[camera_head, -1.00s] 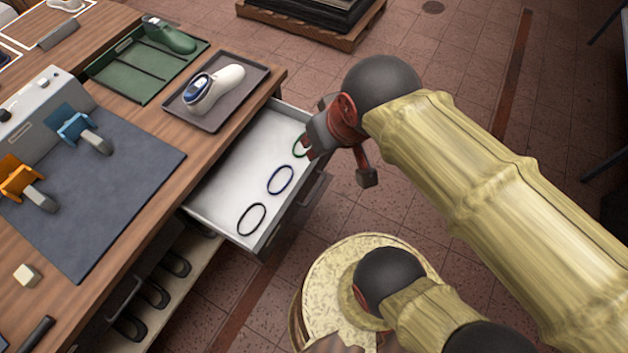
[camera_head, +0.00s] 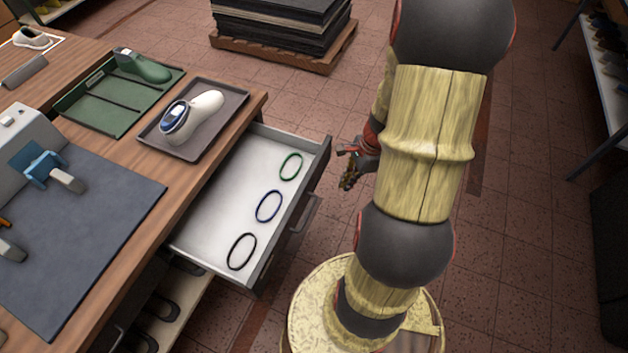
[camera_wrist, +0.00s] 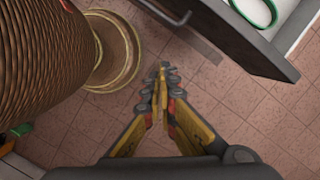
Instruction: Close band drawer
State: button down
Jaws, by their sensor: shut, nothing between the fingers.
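The band drawer (camera_head: 222,215) stands pulled out from the wooden workbench. A green band (camera_head: 291,166), a blue band (camera_head: 268,206) and a black band (camera_head: 242,251) lie apart on its white floor. Its front carries a dark handle (camera_head: 304,213), which also shows at the top of the wrist view (camera_wrist: 170,14). My gripper (camera_head: 348,168) is just outside the drawer front, to its right, near the far end. In the wrist view my gripper (camera_wrist: 162,72) is shut and empty, with its fingertips over the floor, apart from the drawer front (camera_wrist: 240,40).
On the bench are a grey tray (camera_head: 236,98) with a white last, a green tray (camera_head: 72,112) with a green last, and a dark mat (camera_head: 75,240). A pallet with dark sheets (camera_head: 280,28) stands behind.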

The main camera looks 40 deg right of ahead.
jog(key=w+f+m+t+h+b, duration=0.1)
jog(key=w+f+m+b, duration=0.5)
jog(key=w+f, duration=0.4)
jog(key=shift+w+d+f+m, duration=0.2)
jog(key=shift+d+f+m, duration=0.1)
jog(key=shift+m, duration=0.4)
